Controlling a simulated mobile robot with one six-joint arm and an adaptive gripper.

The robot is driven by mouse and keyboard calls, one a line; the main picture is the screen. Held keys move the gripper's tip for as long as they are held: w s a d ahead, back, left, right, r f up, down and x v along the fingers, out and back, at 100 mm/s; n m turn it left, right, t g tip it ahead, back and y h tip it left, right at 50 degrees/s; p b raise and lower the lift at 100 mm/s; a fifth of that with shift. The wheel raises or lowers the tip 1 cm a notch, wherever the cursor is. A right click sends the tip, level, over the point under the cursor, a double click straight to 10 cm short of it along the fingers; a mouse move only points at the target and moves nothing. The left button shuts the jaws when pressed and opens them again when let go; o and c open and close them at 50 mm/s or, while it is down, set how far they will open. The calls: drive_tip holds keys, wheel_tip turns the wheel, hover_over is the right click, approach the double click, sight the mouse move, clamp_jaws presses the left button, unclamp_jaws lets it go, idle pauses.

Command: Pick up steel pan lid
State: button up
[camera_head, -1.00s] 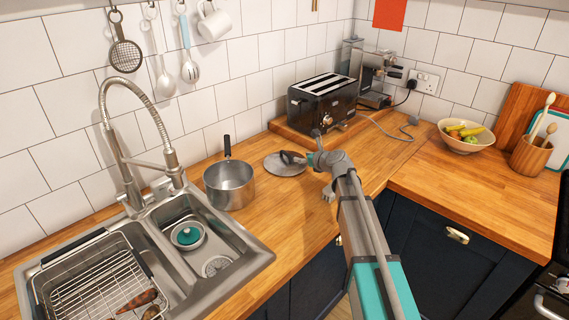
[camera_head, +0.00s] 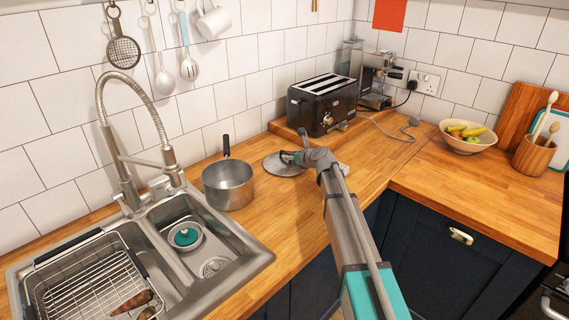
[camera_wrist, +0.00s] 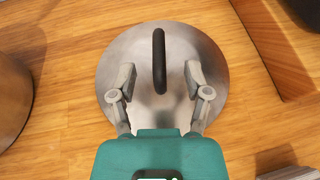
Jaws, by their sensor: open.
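The steel pan lid (camera_head: 279,167) lies flat on the wooden counter, between the saucepan and the toaster. In the wrist view the lid (camera_wrist: 135,60) is a round brushed disc with a dark upright handle (camera_wrist: 159,62) across its middle. My gripper (camera_wrist: 158,80) is open over the lid, one finger to each side of the handle's near end. The fingers do not visibly touch the handle. In the head view my gripper (camera_head: 290,157) hides part of the lid and most of its handle.
A steel saucepan (camera_head: 229,186) stands close left of the lid, beside the sink (camera_head: 253,257). A black toaster (camera_head: 322,104) stands on a wooden board behind it. A fruit bowl (camera_head: 467,139) is farther right. The counter front of the lid is mostly clear.

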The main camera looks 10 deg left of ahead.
drive_tip(key=shift+b+x, duration=1.05)
drive_tip(key=shift+x, duration=1.6)
drive_tip(key=shift+f, duration=0.1)
clamp_jaws()
